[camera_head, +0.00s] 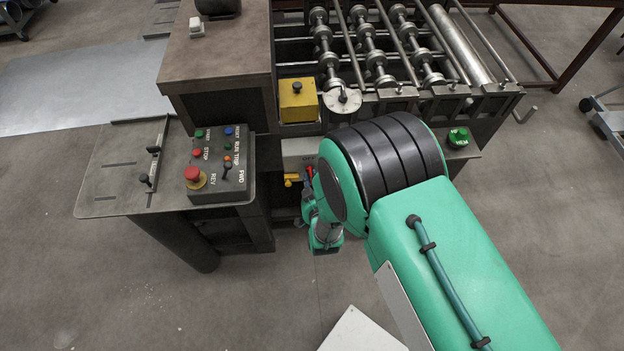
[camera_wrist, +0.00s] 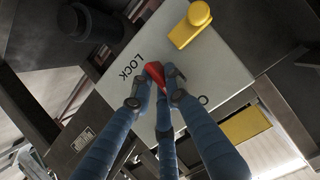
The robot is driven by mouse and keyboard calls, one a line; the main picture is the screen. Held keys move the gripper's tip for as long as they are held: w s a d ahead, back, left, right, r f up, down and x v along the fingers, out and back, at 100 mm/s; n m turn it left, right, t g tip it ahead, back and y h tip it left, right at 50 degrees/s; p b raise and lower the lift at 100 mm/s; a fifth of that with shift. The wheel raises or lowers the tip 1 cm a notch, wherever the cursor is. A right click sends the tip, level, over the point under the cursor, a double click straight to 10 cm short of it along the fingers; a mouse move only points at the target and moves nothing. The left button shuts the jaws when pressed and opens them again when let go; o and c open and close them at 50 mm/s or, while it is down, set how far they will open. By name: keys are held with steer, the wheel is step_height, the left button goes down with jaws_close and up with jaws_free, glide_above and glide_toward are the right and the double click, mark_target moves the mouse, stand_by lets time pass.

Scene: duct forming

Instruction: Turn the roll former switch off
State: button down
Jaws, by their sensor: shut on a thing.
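The roll former switch is a pale grey box (camera_head: 300,148) with a red handle (camera_head: 310,171), below the control panel's right side in the head view. In the wrist view the box face (camera_wrist: 222,62) fills the middle and carries the word LOCK. The red handle (camera_wrist: 155,70) shows between the blue fingers of my gripper (camera_wrist: 157,88), which is shut on it. A yellow part (camera_wrist: 190,26) sits on the box near the handle. In the head view my green arm hides part of the box and most of the gripper. The lettering near the fingers is partly covered.
A control panel (camera_head: 221,168) with buttons and a red emergency stop stands left of the switch. The rollers (camera_head: 370,50) lie behind my arm. A green button box (camera_head: 458,138) is to the right. The floor in front is mostly clear.

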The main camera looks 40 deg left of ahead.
steer(key=shift+w+a+r+n, duration=0.1)
steer(key=shift+a+r+n, duration=0.1)
steer(key=shift+n, duration=0.1)
steer(key=c, duration=1.7)
jaws_free()
steer(key=shift+f, duration=0.1)
steer(key=shift+d, duration=0.15)
steer(key=shift+v, duration=5.9)
